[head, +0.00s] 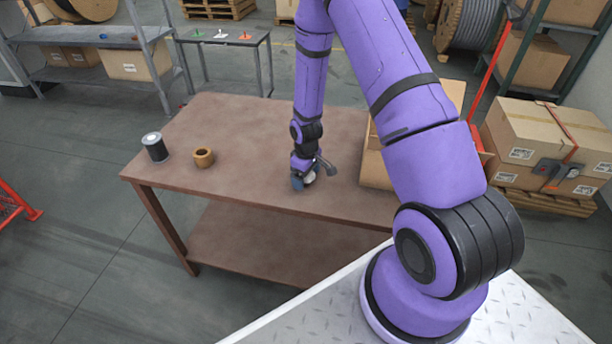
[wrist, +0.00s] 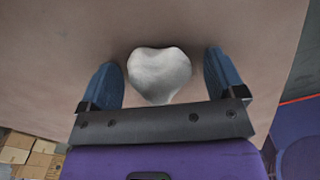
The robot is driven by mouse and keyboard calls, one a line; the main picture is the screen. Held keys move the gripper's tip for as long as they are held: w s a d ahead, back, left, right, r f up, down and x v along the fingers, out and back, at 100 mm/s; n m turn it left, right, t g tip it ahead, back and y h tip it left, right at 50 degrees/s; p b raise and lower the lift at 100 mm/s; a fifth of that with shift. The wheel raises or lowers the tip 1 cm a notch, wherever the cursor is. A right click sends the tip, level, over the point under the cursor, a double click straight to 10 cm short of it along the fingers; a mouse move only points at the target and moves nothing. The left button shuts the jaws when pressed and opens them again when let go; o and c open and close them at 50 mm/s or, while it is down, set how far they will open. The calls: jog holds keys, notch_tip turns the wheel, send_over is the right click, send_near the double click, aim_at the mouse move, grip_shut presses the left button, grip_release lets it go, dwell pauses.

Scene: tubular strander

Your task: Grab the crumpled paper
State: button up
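The crumpled paper (wrist: 160,75) is a whitish lump lying on the brown table. In the wrist view it sits between the two blue fingers of my gripper (wrist: 164,82), with a gap on each side. My gripper is open and low over the table top. In the head view my gripper (head: 303,182) is down at the table's middle right, and only a small pale bit of the paper (head: 310,177) shows beside the fingers; the rest is hidden.
On the brown table (head: 240,130) stand a dark cylinder with a light top (head: 154,147) and a tan ring-shaped roll (head: 203,157), both to the left. A cardboard box (head: 375,165) stands close to the right of my gripper, partly behind my arm. The table's front left is clear.

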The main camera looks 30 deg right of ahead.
jog(key=c, duration=0.8)
jog(key=shift+r, duration=0.15)
